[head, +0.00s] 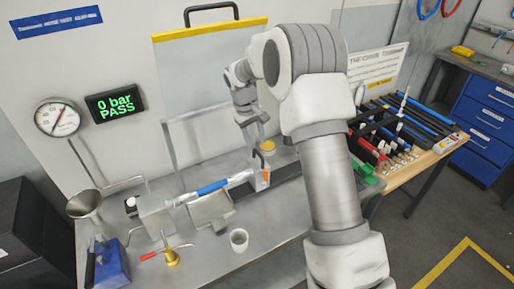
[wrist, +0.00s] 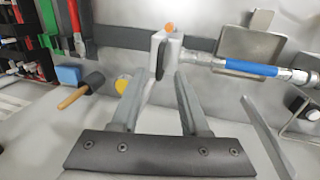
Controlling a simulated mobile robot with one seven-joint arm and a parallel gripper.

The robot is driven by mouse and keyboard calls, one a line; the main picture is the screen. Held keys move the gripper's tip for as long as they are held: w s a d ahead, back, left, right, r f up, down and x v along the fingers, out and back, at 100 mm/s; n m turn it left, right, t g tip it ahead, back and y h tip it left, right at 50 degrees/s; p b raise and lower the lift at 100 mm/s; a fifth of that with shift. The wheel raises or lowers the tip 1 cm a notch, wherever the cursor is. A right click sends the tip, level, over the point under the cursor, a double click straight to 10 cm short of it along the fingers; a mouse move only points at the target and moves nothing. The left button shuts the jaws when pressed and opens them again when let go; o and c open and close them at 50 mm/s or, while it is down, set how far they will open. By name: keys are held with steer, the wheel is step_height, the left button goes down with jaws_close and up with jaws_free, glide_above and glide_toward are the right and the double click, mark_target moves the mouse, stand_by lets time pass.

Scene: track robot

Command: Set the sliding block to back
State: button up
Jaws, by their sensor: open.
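The sliding block (head: 262,181), pale grey with an orange mark, stands at the dark rail (head: 287,172) on the metal bench. A blue-sleeved tube (head: 212,187) joins its left side in the head view. In the wrist view the block (wrist: 158,46) has an orange top and a dark handle (wrist: 164,58) on its near face. My gripper (head: 258,138) is above the block in the head view. In the wrist view my gripper (wrist: 166,76) is open and empty, its fingertips apart just short of the handle. I cannot tell whether they touch anything.
A metal tray (head: 209,211), white cup (head: 239,240), brass valve piece (head: 172,256) and funnel (head: 86,204) stand on the bench. A gauge display (head: 115,103) reads "0 bar PASS". A mallet (wrist: 80,92) lies near the rail. A tool rack (head: 400,130) is at the right.

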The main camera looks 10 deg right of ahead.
mark_target(259, 153)
steer(key=shift+w+d+f+p, duration=0.15)
steer(key=shift+d+f, duration=0.1)
steer(key=shift+f, duration=0.95)
steer(key=shift+d+f+p, duration=0.15)
steer(key=shift+d+f, duration=0.05)
steer(key=shift+f, duration=0.95)
steer(key=shift+c, duration=0.2)
jaws_close()
steer(key=shift+d, duration=0.1)
